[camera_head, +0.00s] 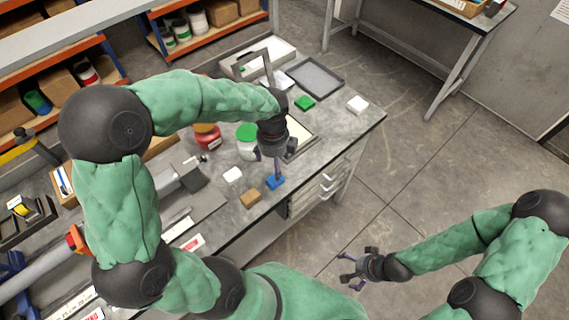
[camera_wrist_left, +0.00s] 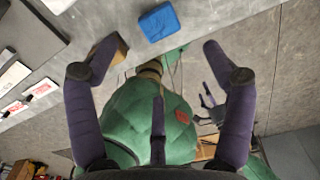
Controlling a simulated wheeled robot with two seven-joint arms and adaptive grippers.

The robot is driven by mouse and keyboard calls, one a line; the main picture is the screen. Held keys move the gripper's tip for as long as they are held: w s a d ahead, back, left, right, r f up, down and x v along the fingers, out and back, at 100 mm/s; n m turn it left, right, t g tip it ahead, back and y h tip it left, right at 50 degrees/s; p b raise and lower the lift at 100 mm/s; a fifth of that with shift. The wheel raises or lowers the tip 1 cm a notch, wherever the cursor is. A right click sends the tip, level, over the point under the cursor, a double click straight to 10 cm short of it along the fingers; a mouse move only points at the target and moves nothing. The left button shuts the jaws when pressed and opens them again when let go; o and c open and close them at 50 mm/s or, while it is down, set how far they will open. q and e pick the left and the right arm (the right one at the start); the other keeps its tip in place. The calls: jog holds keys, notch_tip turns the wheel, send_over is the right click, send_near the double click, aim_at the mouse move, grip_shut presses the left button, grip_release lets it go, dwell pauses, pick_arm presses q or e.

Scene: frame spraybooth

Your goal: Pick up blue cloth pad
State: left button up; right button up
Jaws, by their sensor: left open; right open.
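The blue cloth pad (camera_head: 275,183) lies near the front edge of the grey workbench. It also shows in the left wrist view (camera_wrist_left: 159,22), at the top and beyond the fingertips. My left gripper (camera_head: 271,163) is just above the pad and pointing down. Its fingers (camera_wrist_left: 161,50) are spread in the left wrist view, with nothing between them. My right gripper (camera_head: 352,272) is open and empty, out over the floor in front of the bench.
A tan block (camera_head: 250,198) and a white block (camera_head: 232,174) lie left of the blue pad. A green pad (camera_head: 304,103), a white pad (camera_head: 357,104) and a dark tray (camera_head: 315,77) are farther back. A white jar with green lid (camera_head: 246,140) stands beside my left gripper.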

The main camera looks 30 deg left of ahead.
pick_arm(q)
jog(key=b, duration=0.1)
send_over(275, 181)
notch_tip(275, 181, down, 5)
jog(key=shift+r, duration=0.2)
jog(key=shift+w+f, duration=0.15)
jog(key=shift+f, duration=0.4)
notch_tip(275, 181, down, 5)
jog(key=shift+w+f+b, duration=0.1)
jog(key=shift+b, duration=1.05)
jog(key=c, duration=1.1)
